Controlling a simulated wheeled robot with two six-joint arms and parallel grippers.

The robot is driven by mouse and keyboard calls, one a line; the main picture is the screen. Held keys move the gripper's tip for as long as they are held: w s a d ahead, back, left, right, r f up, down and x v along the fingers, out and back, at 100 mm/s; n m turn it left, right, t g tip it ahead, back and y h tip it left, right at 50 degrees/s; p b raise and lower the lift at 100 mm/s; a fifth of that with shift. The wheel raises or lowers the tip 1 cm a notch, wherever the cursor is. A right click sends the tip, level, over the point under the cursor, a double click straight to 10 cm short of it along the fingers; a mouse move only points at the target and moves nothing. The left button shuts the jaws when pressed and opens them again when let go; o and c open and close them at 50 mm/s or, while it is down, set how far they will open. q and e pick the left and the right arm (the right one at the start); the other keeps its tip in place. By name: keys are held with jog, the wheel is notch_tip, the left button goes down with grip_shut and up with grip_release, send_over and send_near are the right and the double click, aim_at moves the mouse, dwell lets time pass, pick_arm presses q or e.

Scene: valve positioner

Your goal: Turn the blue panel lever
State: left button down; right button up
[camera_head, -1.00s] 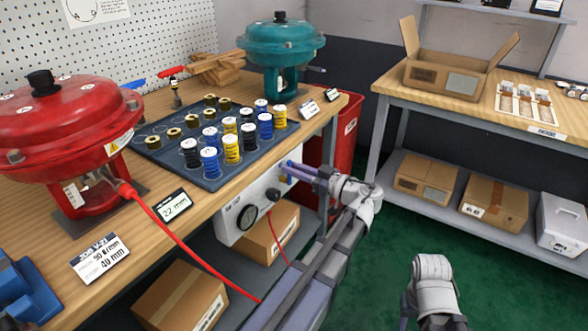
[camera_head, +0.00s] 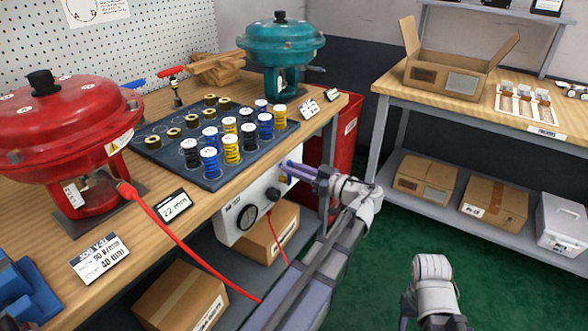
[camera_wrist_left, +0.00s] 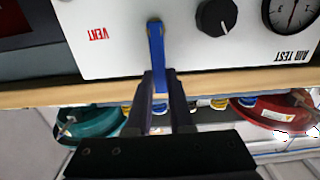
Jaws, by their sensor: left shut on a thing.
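The blue panel lever (camera_wrist_left: 156,45) shows in the left wrist view on the white front of the air test panel (camera_wrist_left: 110,30). That view is upside down, and the lever runs straight down the picture from its pivot. My left gripper (camera_wrist_left: 160,88) is shut on the lever's free end, with one dark finger on each side. In the head view my left gripper (camera_head: 291,168) reaches the right end of the panel (camera_head: 232,225), under the bench top. The lever is hard to make out there. My right gripper is out of view; only part of that arm shows.
A black knob (camera_wrist_left: 216,16) and a gauge (camera_wrist_left: 291,10) sit beside the lever, with red VENT lettering (camera_wrist_left: 98,34) on its other side. The wooden bench edge (camera_head: 215,200) is close above my gripper. A red hose (camera_head: 190,245) hangs in front. A red bin (camera_head: 343,150) stands behind.

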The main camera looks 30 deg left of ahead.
pick_arm(q)
jog(key=shift+w, duration=0.1)
dwell(0.4)
jog(key=m, duration=0.1)
jog(key=w+m, duration=0.1)
jog(key=m, duration=0.1)
jog(key=shift+w+d+f+m, duration=0.1)
jog(key=shift+w+f+m, duration=0.15)
jog(key=shift+w+m, duration=0.15)
jog(key=shift+w+d+f+m+b, duration=0.1)
jog(key=shift+w+f+m+b, duration=0.65)
jog(key=shift+m, duration=1.6)
jog(key=shift+w+f+m+b, duration=0.35)
jog(key=shift+f+m+b, duration=0.65)
jog(key=shift+m, duration=1.4)
jog(key=shift+w+d+f+m+b, duration=0.1)
jog(key=shift+w+f+m+b, duration=0.6)
jog(key=shift+m, duration=1.65)
jog(key=shift+s+f+b, duration=0.1)
jog(key=shift+s+b, duration=0.05)
jog(key=shift+b, duration=0.15)
